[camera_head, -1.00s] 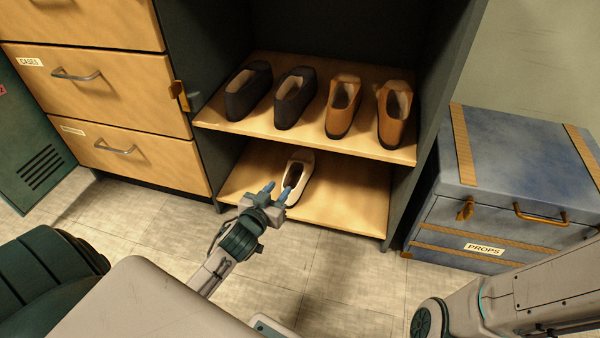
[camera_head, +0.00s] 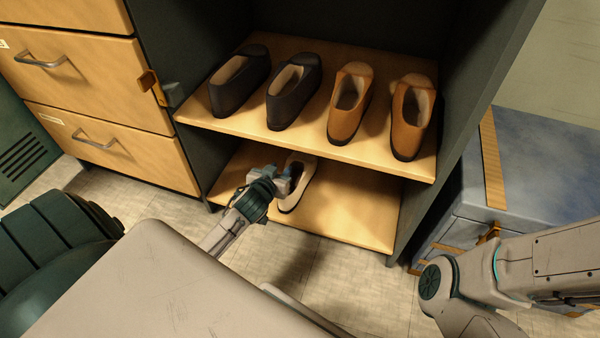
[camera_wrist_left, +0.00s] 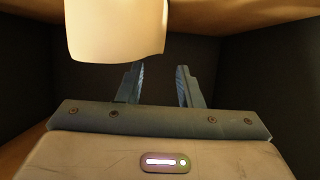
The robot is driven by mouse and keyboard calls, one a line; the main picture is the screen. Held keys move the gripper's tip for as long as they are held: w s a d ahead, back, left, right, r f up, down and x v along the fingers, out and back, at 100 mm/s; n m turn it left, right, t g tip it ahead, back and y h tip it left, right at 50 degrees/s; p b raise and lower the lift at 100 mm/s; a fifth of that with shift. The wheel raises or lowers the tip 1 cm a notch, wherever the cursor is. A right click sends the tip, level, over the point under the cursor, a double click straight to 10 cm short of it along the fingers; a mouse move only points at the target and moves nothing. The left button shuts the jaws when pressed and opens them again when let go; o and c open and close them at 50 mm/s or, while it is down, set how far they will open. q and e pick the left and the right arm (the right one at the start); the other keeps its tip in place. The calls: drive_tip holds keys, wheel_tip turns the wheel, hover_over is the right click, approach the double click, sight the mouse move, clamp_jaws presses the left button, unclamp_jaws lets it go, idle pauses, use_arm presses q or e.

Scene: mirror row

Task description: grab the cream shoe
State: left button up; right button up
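The cream shoe (camera_head: 308,178) stands on the lower shelf (camera_head: 355,205), its left side partly hidden behind my left gripper. My left gripper (camera_head: 282,172) is at the shoe's left side, over the front part of the lower shelf. In the left wrist view, my left gripper (camera_wrist_left: 158,70) is open, with nothing between its fingers. The cream shoe (camera_wrist_left: 115,30) fills the upper left there, just beyond the left fingertip; I cannot tell whether they touch. My right gripper is out of view; only part of my right arm shows.
The upper shelf (camera_head: 385,165) holds two dark shoes (camera_head: 240,82) and two brown shoes (camera_head: 350,105) close above my left gripper. Wooden drawers (camera_head: 105,105) stand left, a blue trunk (camera_head: 535,170) right. The lower shelf is bare right of the cream shoe.

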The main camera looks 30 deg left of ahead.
sight(288, 162)
use_arm(q)
drive_tip(key=shift+w+a+f, duration=0.1)
drive_tip(key=shift+w+f, duration=0.2)
drive_tip(key=shift+w, duration=0.25)
drive_tip(key=b+x, duration=0.3)
drive_tip(key=b, duration=0.1)
drive_tip(key=shift+w+f, duration=0.3)
drive_tip(key=shift+w+f+b, duration=0.1)
drive_tip(key=shift+w+b, duration=0.2)
drive_tip(key=shift+w, duration=0.3)
clamp_jaws()
idle(0.3)
